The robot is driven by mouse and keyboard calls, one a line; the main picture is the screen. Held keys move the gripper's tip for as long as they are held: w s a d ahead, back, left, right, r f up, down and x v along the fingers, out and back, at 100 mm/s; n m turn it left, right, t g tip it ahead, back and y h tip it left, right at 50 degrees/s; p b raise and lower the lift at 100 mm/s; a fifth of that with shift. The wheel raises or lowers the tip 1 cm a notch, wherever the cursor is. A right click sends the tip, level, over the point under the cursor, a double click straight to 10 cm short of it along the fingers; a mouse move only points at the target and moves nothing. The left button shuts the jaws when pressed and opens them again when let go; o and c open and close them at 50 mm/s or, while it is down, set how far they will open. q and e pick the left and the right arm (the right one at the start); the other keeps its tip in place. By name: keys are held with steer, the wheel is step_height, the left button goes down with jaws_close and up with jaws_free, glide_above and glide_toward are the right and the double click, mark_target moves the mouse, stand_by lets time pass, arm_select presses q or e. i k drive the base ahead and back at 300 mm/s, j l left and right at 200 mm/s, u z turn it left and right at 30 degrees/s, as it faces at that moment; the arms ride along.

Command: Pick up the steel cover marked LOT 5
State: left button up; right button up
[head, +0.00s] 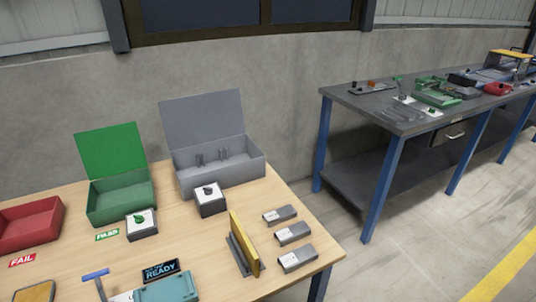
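Three grey steel-coloured covers with white labels lie in a column near the right edge of the wooden table. The far cover (286,212), the middle cover (299,230) and the near cover (304,257) are apart from each other. The print on their labels is too small to read, so I cannot tell which one is LOT 5. Neither of my grippers is in view.
A yellow upright plate in a grey stand (237,258) is just left of the covers. Behind are an open grey box (230,175), an open green box (125,202) and a red bin (30,226). A teal device (167,289) sits in front.

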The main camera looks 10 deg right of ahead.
mark_target(287, 234)
steer(key=l+u, duration=0.1)
steer(key=u, duration=0.35)
steer(key=l+u, duration=0.25)
steer(key=l, duration=0.15)
steer(key=i+l+u, duration=0.1)
steer(key=l+u, duration=0.2)
steer(key=l, duration=0.15)
steer(key=k+l+u, duration=0.2)
steer(key=l, duration=2.25)
steer(key=u, duration=0.05)
